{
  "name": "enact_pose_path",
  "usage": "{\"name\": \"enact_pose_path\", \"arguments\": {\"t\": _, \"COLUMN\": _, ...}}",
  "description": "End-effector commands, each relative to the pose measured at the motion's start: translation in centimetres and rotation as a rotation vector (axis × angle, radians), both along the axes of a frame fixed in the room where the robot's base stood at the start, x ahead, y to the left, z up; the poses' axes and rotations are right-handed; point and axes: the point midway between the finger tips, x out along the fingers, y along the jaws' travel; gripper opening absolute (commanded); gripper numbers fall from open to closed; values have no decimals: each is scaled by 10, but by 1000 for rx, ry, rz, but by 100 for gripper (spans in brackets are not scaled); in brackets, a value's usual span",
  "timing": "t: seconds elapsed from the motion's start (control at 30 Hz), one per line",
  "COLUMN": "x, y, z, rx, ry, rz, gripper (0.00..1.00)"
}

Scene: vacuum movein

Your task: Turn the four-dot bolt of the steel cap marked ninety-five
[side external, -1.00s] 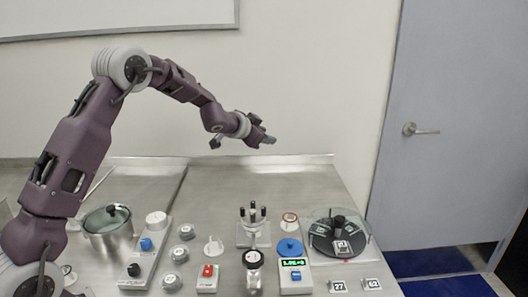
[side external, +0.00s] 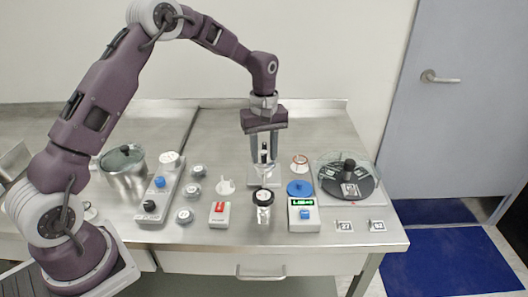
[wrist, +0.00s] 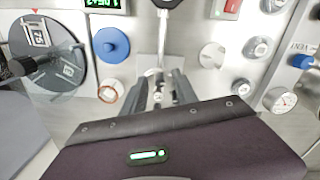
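Three small steel caps stand left of the middle in the side view: a far one (side external: 199,171), a middle one (side external: 194,188) and a near one (side external: 184,215). Two of them also show at the right in the wrist view, the middle one (wrist: 257,47) and the far one (wrist: 240,87). Their markings and bolts are too small to read. My gripper (side external: 263,158) points down over a stand (side external: 255,180) with upright black-topped tools, right of the caps. Its fingers (wrist: 158,90) are apart, with a dark tool between them in the side view. I cannot tell whether they touch it.
A lidded pot (side external: 124,168) and a panel with knobs (side external: 160,190) stand at the left. A red-switch box (side external: 219,213), a black-topped jar (side external: 264,205), a scale with a blue plate (side external: 300,188) and a dark turntable (side external: 348,180) surround the stand.

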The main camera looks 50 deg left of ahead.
Motion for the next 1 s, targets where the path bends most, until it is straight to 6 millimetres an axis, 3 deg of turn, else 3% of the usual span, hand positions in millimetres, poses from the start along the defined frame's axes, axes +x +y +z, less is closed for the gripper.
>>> {"name": "enact_pose_path", "arguments": {"t": 0.17, "x": 0, "y": 0, "z": 0, "rx": 0, "ry": -1, "rz": -1, "gripper": 35}}
{"name": "enact_pose_path", "arguments": {"t": 0.37, "x": 0, "y": 0, "z": 0, "rx": 0, "ry": -1, "rz": -1, "gripper": 0}}
{"name": "enact_pose_path", "arguments": {"t": 0.77, "x": 0, "y": 0, "z": 0, "rx": 1, "ry": -2, "rz": -35, "gripper": 0}}
{"name": "enact_pose_path", "arguments": {"t": 1.0, "x": 1, "y": 0, "z": 0, "rx": 1, "ry": -3, "rz": -178, "gripper": 0}}
